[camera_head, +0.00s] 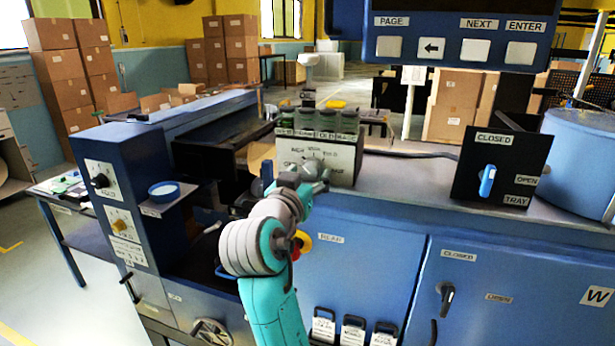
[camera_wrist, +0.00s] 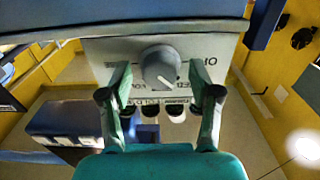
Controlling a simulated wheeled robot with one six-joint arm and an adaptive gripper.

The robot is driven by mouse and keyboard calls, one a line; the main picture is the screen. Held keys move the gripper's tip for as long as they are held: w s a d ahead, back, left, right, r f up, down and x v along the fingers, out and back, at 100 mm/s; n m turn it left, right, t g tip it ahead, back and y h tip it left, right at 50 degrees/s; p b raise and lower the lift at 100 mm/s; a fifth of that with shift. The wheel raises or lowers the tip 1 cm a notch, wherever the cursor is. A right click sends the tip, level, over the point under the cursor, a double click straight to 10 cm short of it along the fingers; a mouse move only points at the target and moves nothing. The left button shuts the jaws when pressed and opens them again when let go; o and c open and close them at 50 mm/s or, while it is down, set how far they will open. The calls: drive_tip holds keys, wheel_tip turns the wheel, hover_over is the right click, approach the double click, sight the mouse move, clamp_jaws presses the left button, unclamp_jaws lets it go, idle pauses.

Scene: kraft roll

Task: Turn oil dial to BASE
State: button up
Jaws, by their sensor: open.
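The oil dial is a round grey knob (camera_wrist: 160,66) on a pale panel (camera_head: 343,160) at the centre of the machine top. In the wrist view the panel has printed words that are partly cut off or hidden. A small light mark shows on the knob's lower edge in that view; I cannot tell which word it points to. My gripper (camera_head: 308,178) is in front of the panel. In the wrist view its two fingers (camera_wrist: 160,78) are open, one on each side of the knob, with visible gaps. In the head view the gripper covers much of the dial.
Several dark green jars (camera_head: 325,121) stand on top of the panel box. A black panel (camera_head: 505,150) with a blue lever is to the right, near a blue drum (camera_head: 590,150). A blue button console (camera_head: 455,45) overhangs the upper right. A small blue bowl (camera_head: 164,191) is at left.

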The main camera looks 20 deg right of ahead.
drive_tip(key=c, duration=1.1)
drive_tip(key=shift+c, duration=0.2)
